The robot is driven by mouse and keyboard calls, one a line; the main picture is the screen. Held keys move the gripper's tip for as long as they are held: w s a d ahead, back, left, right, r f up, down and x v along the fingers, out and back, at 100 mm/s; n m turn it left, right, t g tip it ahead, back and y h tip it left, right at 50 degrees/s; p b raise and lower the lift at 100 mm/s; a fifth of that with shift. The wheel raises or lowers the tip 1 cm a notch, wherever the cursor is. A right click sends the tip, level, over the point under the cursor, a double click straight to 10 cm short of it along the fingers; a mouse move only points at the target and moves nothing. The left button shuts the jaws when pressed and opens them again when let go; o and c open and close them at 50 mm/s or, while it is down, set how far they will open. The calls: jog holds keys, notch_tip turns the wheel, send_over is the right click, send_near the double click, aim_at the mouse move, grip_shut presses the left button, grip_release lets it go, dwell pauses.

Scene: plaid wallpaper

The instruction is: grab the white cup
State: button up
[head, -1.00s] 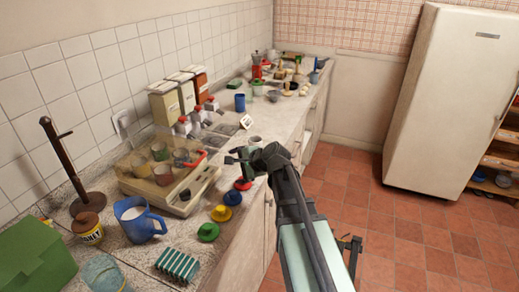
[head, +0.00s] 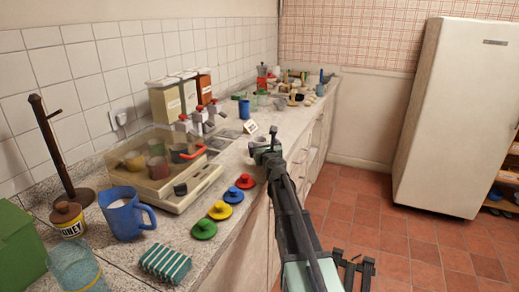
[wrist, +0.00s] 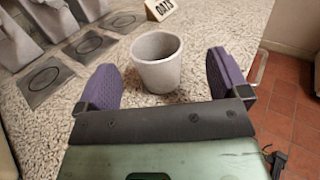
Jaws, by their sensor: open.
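The white cup (wrist: 157,72) stands upright on the speckled counter in the wrist view. It looks pale, greyish and empty. My gripper (wrist: 163,80) is open, with one purple finger pad to the left of the cup and one to the right. Gaps show between the cup and both pads, and nothing is held. In the head view my gripper (head: 266,148) is over the counter's front edge and mostly hides the cup.
An OATS sign (wrist: 164,8) stands just behind the cup; dispensers with dark square pads are to its left. Open floor lies right.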

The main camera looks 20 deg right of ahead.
aim_at(259, 141)
jog(key=x, duration=0.5)
jog(key=shift+w+a+f, duration=0.15)
jog(key=shift+a, duration=0.05)
jog(key=c, duration=1)
